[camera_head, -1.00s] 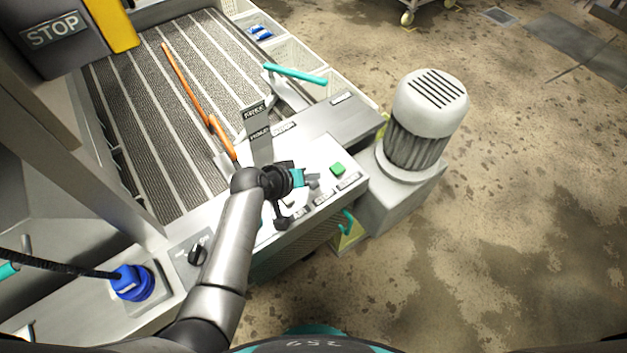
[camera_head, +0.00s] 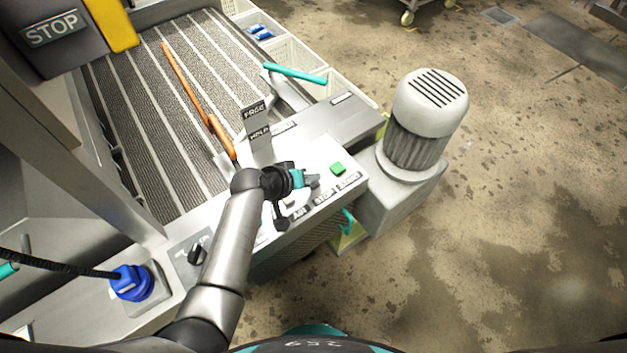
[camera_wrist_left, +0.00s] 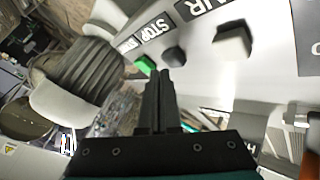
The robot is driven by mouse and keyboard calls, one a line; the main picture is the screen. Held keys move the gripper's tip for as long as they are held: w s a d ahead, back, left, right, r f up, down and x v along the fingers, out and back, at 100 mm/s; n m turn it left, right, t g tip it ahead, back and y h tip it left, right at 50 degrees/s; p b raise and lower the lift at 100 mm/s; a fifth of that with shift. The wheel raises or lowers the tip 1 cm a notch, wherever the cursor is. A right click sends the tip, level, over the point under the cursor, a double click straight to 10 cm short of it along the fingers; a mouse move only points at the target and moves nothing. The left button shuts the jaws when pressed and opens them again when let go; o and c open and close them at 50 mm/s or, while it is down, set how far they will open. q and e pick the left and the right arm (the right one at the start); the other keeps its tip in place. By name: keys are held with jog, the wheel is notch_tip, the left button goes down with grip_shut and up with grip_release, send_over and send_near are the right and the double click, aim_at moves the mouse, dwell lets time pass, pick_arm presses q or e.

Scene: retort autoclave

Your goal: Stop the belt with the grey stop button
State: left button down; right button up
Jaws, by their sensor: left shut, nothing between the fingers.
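The grey stop button (camera_wrist_left: 174,57) shows in the left wrist view as a dark round knob beside the STOP label (camera_wrist_left: 151,27). My left gripper (camera_wrist_left: 160,76) is shut and empty, its fingertips just short of the button in that picture; I cannot tell whether they touch. In the head view the left gripper (camera_head: 311,180) is over the control panel (camera_head: 322,155), above the STOP label and hiding most of the button area. The ribbed belt (camera_head: 160,110) lies beyond the panel. My right gripper is not in view.
A green button (camera_head: 338,168) sits right of the gripper, by the START label. A pale square knob (camera_wrist_left: 232,40) is on the panel's other side. A grey motor (camera_head: 418,118) stands right of the panel. A lever sign (camera_head: 257,132) rises behind the gripper.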

pick_arm(q)
jog(key=shift+f, duration=0.25)
jog(key=shift+f+b, duration=0.4)
jog(key=shift+f, duration=0.15)
dwell(0.6)
jog(key=shift+r, duration=0.1)
jog(key=shift+r+p, duration=0.85)
jog(key=shift+p, duration=0.2)
jog(key=shift+r, duration=0.1)
notch_tip(320, 180, up, 5)
jog(key=p, duration=0.5)
dwell(0.5)
